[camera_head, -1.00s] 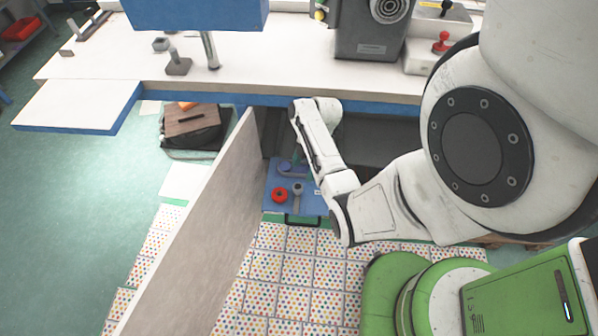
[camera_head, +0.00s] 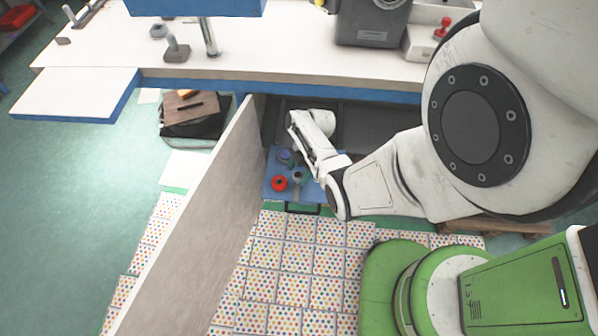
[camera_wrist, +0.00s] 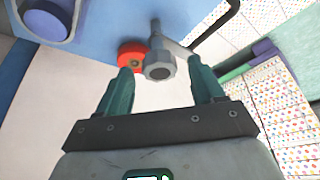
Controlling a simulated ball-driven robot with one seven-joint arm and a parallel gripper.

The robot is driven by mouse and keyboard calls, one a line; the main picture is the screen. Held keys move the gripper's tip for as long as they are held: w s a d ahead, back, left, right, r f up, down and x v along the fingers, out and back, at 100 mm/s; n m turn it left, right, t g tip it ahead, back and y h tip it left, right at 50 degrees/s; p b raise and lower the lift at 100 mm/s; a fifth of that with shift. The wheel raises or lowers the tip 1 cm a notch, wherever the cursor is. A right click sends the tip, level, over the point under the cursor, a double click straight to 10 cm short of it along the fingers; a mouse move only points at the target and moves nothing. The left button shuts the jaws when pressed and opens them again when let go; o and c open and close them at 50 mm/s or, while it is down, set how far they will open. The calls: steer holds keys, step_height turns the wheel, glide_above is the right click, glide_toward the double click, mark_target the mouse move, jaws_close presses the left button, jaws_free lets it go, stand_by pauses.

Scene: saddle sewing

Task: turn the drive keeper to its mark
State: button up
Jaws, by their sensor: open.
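A blue panel (camera_head: 276,190) under the worktable bears a red ring (camera_head: 279,183), a grey piece (camera_head: 297,194) and a round blue knob (camera_head: 285,157). In the wrist view the grey piece (camera_wrist: 159,62) has a hexagonal head and a stem, beside the red ring (camera_wrist: 131,54); the blue knob (camera_wrist: 45,19) is at top left. I take the grey piece for the drive keeper, but cannot be sure. My gripper (camera_wrist: 161,78) is open, its teal fingers apart on either side of the head in the picture; contact cannot be told. I see no clear mark.
A black handle (camera_head: 303,209) is at the panel's front edge. A tall pale board (camera_head: 205,215) stands to the left. The worktable (camera_head: 280,52) overhangs behind. Dotted tiles (camera_head: 290,262) cover the floor in front.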

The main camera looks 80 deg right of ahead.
steer(key=shift+f, duration=0.1)
steer(key=shift+c, duration=0.2)
jaws_close()
stand_by(0.5)
